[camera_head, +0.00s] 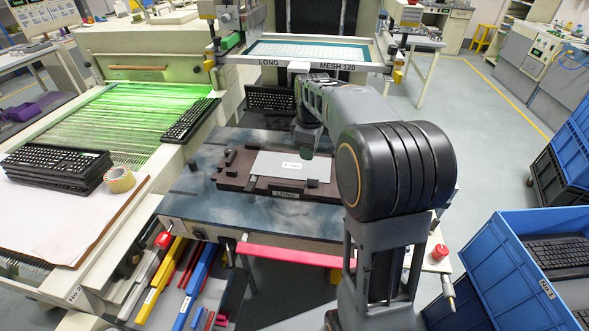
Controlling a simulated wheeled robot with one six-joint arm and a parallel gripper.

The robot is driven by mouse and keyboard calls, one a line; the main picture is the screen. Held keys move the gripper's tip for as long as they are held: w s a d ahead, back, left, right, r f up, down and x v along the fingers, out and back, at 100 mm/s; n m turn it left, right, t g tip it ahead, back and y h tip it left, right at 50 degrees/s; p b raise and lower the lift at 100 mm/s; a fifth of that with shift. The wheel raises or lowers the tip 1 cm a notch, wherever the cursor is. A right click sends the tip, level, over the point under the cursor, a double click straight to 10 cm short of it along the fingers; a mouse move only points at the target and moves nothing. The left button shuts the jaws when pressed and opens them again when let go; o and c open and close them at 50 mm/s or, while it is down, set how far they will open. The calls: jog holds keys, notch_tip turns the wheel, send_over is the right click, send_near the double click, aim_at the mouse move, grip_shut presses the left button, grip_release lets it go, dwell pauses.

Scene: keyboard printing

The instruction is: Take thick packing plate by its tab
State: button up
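A flat light-grey plate (266,166) with a small white label, too small to read surely, lies on a brown fixture (232,179) marked LONG. This may be the thick packing plate; I cannot confirm it. My gripper (308,151) is at the lower end of my arm, over the plate's upper right edge. The arm's wrist hides most of it, so its fingers and any contact do not show clearly. No tab on the plate can be made out beyond a dark spot at the gripper.
A screen frame (300,65) marked LONG MESH 120 stands behind the arm. Stacked keyboards (55,167) and a tape roll (119,179) lie left. Coloured bars (193,287) sit below the dark table (330,219). Blue crates (517,278) stand right.

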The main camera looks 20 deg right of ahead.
jog(key=w+d+f+n, duration=0.2)
jog(key=w+f, duration=0.1)
send_over(310, 177)
jog(key=shift+g, duration=0.3)
notch_tip(310, 177, down, 6)
jog(key=shift+f, duration=0.1)
jog(key=shift+f+p, duration=0.35)
jog(key=shift+f, duration=2.9)
jog(key=shift+c, duration=0.2)
grip_shut()
jog(key=shift+r, duration=0.1)
